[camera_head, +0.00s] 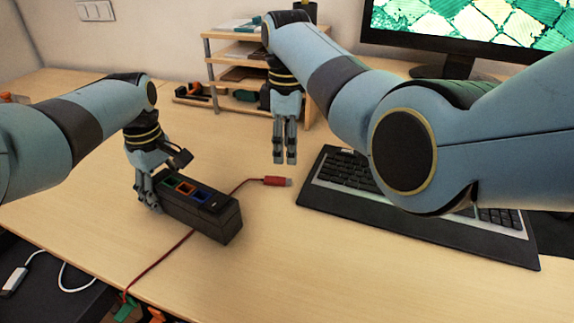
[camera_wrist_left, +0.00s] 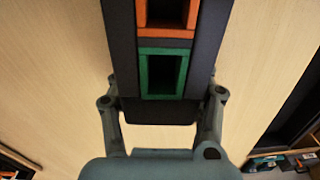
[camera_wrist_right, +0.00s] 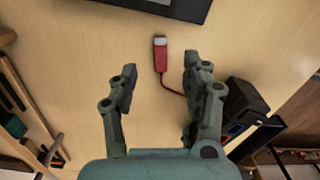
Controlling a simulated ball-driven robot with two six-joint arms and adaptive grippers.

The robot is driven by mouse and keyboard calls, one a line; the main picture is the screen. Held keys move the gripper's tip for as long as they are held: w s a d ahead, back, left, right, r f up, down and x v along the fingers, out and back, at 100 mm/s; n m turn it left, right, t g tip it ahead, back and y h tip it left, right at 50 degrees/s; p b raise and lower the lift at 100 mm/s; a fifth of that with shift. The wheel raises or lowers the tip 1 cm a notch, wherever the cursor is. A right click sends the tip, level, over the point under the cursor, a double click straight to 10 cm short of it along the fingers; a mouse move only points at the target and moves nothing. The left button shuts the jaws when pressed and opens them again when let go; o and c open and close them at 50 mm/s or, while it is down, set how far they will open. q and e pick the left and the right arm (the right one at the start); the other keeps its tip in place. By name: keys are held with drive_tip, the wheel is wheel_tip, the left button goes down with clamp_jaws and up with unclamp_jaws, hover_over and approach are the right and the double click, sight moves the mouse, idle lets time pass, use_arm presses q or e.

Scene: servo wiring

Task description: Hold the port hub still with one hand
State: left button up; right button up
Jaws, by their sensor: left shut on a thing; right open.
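The port hub (camera_head: 213,222) is a long black block on the desk with green-, orange- and blue-rimmed ports on top. My left gripper (camera_head: 152,190) is shut on its left end, one finger on each side. In the left wrist view the hub (camera_wrist_left: 122,50) lies between the fingers (camera_wrist_left: 160,112), with its green and orange ports showing. My right gripper (camera_head: 285,158) is open and empty above the desk, behind and right of the hub. A red plug (camera_head: 276,181) with a red cable lies on the desk; it also shows in the right wrist view (camera_wrist_right: 160,58), beyond the open fingers (camera_wrist_right: 158,80).
A keyboard (camera_head: 345,195) on a dark mat lies to the right, under my right arm. A wooden shelf (camera_head: 240,105) stands at the back, with a monitor (camera_head: 470,25) at back right. The red cable runs past the hub over the front desk edge. Desk in front is clear.

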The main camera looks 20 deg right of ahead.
sight(287, 180)
wheel_tip(287, 180, down, 8)
drive_tip(key=shift+f, duration=0.1)
idle(0.4)
clamp_jaws()
idle(0.3)
